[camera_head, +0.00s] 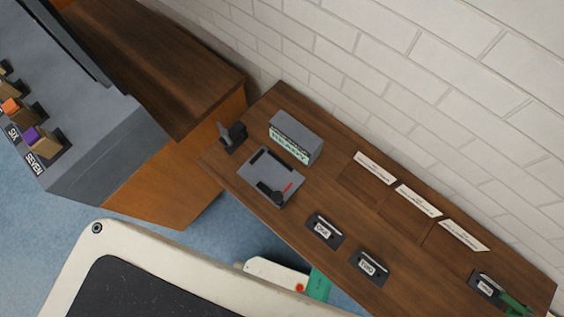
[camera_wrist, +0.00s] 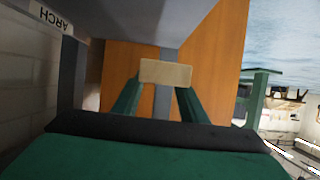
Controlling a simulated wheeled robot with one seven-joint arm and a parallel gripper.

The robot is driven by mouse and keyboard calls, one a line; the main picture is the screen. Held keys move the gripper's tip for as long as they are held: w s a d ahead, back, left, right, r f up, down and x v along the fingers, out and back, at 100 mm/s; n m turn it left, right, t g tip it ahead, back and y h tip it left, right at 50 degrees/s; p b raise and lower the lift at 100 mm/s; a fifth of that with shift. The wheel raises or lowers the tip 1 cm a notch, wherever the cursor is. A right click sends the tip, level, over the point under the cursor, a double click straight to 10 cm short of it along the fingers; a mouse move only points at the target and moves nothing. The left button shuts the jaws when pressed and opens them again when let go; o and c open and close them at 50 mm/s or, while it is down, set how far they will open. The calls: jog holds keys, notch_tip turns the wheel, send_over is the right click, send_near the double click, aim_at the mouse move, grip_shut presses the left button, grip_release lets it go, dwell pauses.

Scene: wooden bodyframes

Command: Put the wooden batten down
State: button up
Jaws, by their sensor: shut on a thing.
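The wooden batten (camera_wrist: 166,72) shows in the wrist view as a pale tan block end between two green fingers. My gripper (camera_wrist: 162,84) is shut on it. The batten's length and far end are hidden. An orange-brown wooden panel (camera_wrist: 207,50) and a grey surface lie beyond it; I cannot tell whether the batten touches either. In the head view the batten is not visible; a green part (camera_head: 318,284) beside a white arm link shows at the bottom edge.
A brown wooden bench (camera_head: 335,205) runs along a white brick wall, carrying a grey box (camera_head: 296,136), a grey plate device (camera_head: 271,178), dark labelled blocks (camera_head: 325,230) and white label strips (camera_head: 416,200). A grey unit (camera_head: 85,110) with numbered, coloured-top blocks stands at left.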

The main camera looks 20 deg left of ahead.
jog(key=w+f, duration=0.3)
jog(key=shift+d+f, duration=0.15)
jog(key=shift+d, duration=0.05)
jog(key=shift+w+f, duration=0.1)
jog(key=shift+f, duration=1.7)
jog(key=o, duration=1.2)
jog(key=v, duration=1.2)
jog(key=shift+d, duration=0.1)
